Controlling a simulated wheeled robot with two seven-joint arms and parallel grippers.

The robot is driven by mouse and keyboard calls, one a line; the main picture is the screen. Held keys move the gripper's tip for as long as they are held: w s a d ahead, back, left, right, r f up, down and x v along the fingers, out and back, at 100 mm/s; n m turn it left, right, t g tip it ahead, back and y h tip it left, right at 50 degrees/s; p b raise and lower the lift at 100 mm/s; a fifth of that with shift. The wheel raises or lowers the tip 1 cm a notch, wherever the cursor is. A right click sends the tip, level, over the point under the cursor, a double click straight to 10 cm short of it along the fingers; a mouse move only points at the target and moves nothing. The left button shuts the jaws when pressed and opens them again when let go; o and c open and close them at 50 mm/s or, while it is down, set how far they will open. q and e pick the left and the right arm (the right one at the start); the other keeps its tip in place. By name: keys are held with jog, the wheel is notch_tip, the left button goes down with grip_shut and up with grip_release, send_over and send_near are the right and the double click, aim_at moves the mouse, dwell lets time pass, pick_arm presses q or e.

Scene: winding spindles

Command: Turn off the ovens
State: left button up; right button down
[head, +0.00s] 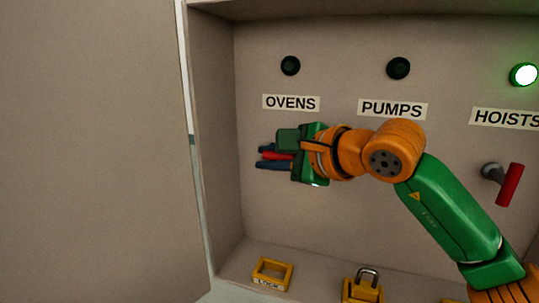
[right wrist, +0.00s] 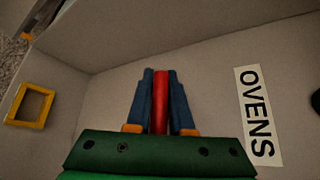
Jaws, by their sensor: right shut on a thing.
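The OVENS label (head: 291,103) is on the back wall of an open cabinet, with a dark, unlit lamp (head: 290,66) above it. Below the label, the ovens switch has a red handle (head: 279,156), which lies about level in the head view. My right gripper (head: 262,158) comes in from the right with its blue fingers shut on this handle, one on each side. The right wrist view also shows the red handle (right wrist: 161,90) between the fingers. The handle's mount is hidden by the gripper. My left gripper is not in view.
The PUMPS lamp (head: 398,68) is dark; its switch is hidden behind my arm. The HOISTS lamp (head: 524,75) glows green above a red handle (head: 510,185) standing nearly upright. The cabinet door (head: 95,150) fills the left.

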aim_at(286, 157)
jog(key=c, duration=0.8)
grip_release()
jog(key=shift+w+f, duration=0.1)
jog(key=shift+s+d+b, duration=0.2)
jog(key=shift+s+b, duration=0.05)
jog(key=shift+b, duration=0.15)
jog(key=b+v, duration=0.3)
jog(key=v, duration=0.3)
jog(key=shift+s+d+r, duration=0.15)
jog(key=shift+s+r, duration=0.1)
jog(key=shift+w, duration=0.1)
